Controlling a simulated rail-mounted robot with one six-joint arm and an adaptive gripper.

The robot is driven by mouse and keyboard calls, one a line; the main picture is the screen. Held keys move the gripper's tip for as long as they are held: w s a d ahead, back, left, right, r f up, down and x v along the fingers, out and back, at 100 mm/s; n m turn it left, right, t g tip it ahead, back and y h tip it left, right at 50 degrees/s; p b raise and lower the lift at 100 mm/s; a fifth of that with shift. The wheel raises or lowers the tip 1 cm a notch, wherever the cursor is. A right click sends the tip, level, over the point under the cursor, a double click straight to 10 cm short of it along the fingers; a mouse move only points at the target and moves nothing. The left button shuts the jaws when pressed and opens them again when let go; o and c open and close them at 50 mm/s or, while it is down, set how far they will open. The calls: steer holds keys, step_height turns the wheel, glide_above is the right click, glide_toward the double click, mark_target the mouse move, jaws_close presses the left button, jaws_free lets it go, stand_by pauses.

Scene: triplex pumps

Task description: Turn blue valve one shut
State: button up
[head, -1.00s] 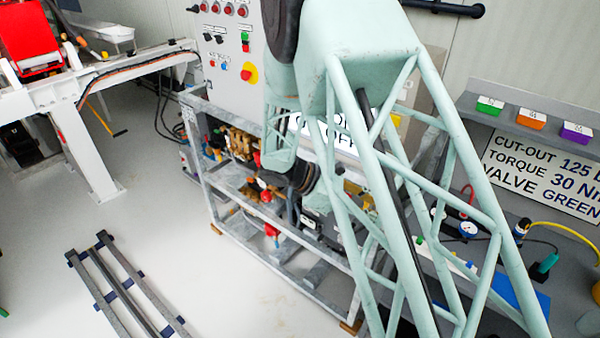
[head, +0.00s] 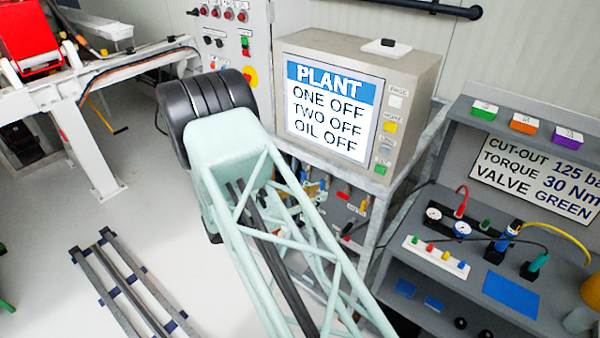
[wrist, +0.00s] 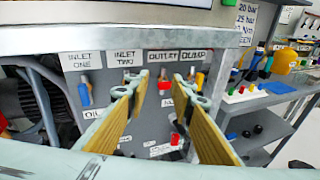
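In the wrist view a grey panel (wrist: 75,72) carries the labels INLET ONE, INLET TWO, OUTLET and DUMP. A blue handle (wrist: 85,92) with an orange part sits under INLET ONE and looks roughly upright. The area under INLET TWO is partly covered by my left finger. A red handle (wrist: 164,84) is under OUTLET. My gripper (wrist: 158,84) is open and empty in front of the panel, its two yellow-padded fingers apart. The blue handle lies left of both fingers, untouched. In the head view my arm hides the gripper and part of the panel.
A metal frame rail (wrist: 150,40) runs above the panel. Dark hoses and a motor are at its left. The PLANT screen (head: 332,112) reads ONE OFF, TWO OFF, OIL OFF. A grey bench (head: 440,285) with gauges stands at the right.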

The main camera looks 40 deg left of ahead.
mark_target(302, 173)
steer(key=s+a+f+n+t+y+p, duration=0.2)
steer(key=s+a, duration=0.5)
steer(key=a, duration=0.5)
steer(key=f+n+y, duration=0.1)
steer(key=n+y, duration=0.1)
steer(key=y, duration=0.1)
steer(key=shift+a+f+n, duration=0.2)
steer(key=shift+n, duration=0.2)
steer(key=shift+w, duration=0.2)
steer(key=shift+w+p, duration=0.8)
steer(key=shift+w, duration=5.95)
jaws_close()
